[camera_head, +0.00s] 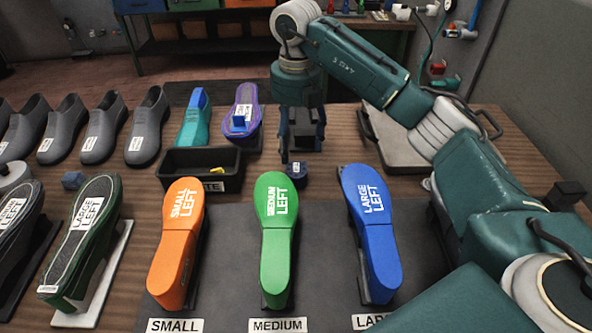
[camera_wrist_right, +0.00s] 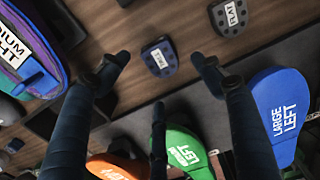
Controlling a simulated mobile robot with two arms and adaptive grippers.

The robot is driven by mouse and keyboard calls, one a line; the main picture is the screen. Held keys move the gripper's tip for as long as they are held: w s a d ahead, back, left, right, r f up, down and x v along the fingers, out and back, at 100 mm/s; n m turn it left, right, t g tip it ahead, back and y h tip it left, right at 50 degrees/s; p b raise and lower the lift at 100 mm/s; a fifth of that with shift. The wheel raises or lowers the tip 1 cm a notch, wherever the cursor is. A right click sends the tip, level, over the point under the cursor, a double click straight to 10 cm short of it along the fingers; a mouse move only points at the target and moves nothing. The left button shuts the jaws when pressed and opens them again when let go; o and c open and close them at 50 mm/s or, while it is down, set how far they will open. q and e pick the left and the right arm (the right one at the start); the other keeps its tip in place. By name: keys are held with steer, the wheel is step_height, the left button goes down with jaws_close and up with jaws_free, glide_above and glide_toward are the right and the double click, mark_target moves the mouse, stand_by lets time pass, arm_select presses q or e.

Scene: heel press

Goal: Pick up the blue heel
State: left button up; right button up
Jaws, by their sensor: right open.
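A small dark blue heel (camera_head: 296,171) with a white label lies on the wooden table behind the green MEDIUM LEFT shoe. My right gripper (camera_head: 302,150) points down just above and behind it, open and empty. In the right wrist view, a dark blue-grey labelled heel (camera_wrist_right: 160,58) lies between the spread fingertips (camera_wrist_right: 160,72), with no visible contact. A second similar heel (camera_wrist_right: 228,18) lies farther off to its upper right; the head view does not clearly show it. My left gripper is not in view.
Orange (camera_head: 175,240), green (camera_head: 276,235) and blue (camera_head: 370,230) LEFT shoes stand on the dark mat in front. A black bin (camera_head: 190,160) and a purple shoe (camera_head: 246,100) are left of the gripper. A pale tray (camera_head: 390,145) lies to the right.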

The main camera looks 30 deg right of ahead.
mark_target(296, 169)
step_height(296, 169, down, 4)
steer(key=shift+s+r, duration=0.1)
steer(key=shift+r, duration=0.15)
steer(key=shift+f+p, duration=0.6)
steer(key=shift+f, duration=0.05)
step_height(296, 169, down, 4)
steer(key=shift+s+a+r+p, duration=0.15)
steer(key=shift+r+p, duration=0.1)
steer(key=shift+p, duration=0.4)
steer(key=shift+f, duration=0.4)
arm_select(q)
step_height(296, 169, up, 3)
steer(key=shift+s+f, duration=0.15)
arm_select(e)
steer(key=shift+c, duration=0.5)
steer(key=c, duration=1.1)
